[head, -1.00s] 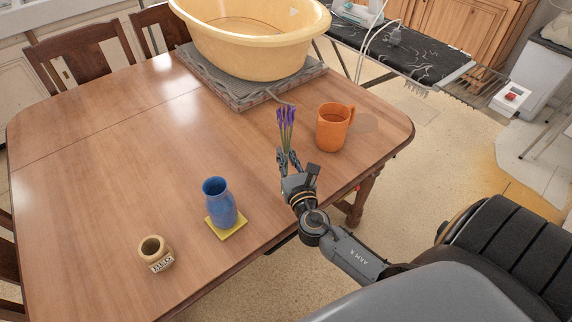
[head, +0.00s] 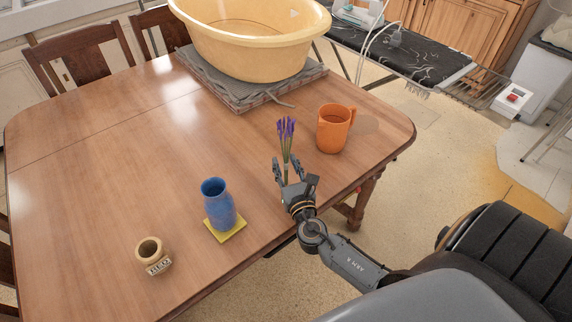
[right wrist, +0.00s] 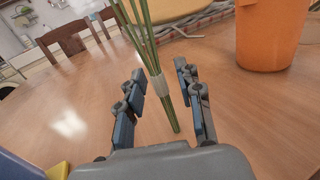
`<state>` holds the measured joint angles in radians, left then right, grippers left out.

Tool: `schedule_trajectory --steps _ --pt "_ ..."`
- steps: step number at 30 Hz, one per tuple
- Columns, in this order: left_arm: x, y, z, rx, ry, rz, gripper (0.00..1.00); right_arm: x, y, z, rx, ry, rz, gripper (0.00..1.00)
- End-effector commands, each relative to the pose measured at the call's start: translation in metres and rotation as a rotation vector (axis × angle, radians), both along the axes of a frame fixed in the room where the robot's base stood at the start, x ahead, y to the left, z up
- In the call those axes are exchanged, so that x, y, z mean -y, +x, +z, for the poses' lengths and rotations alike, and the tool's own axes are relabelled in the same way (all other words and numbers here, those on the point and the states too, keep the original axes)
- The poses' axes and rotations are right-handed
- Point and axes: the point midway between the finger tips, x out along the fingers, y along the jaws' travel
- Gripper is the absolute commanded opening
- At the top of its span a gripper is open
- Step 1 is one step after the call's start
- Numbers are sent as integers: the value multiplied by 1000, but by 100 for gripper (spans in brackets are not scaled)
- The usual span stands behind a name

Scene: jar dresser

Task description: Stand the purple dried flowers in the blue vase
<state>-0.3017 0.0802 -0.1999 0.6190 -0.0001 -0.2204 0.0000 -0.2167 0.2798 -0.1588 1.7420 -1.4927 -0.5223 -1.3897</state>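The purple dried flowers (head: 286,130) are upright, blooms up, in the head view. In the right wrist view their green stems (right wrist: 146,45), bound with a pale band, run down between my right gripper's fingers. My right gripper (head: 287,168) is open, with its fingers apart on either side of the stems; it also shows in the right wrist view (right wrist: 161,80). I cannot tell whether the stem ends touch the table. The blue vase (head: 218,205) stands upright and empty-looking on a yellow square mat (head: 238,234), left of the gripper. My left gripper is out of view.
An orange mug (head: 333,130) stands close to the right of the flowers. A small tan jar (head: 150,250) is left of the vase. A yellow tub (head: 245,55) rests on a grey pad at the back. The wooden table (head: 130,165) is clear between.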

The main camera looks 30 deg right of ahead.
Motion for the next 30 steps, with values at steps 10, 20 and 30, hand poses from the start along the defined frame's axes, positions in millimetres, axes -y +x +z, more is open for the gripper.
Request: schedule_trajectory --steps 10,20,30 --pt "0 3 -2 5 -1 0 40 -9 -28 1 -3 1 1 35" --pt "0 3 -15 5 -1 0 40 -31 -93 0 -3 2 0 35" --pt "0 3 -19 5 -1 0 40 -38 -114 4 1 1 0 35"
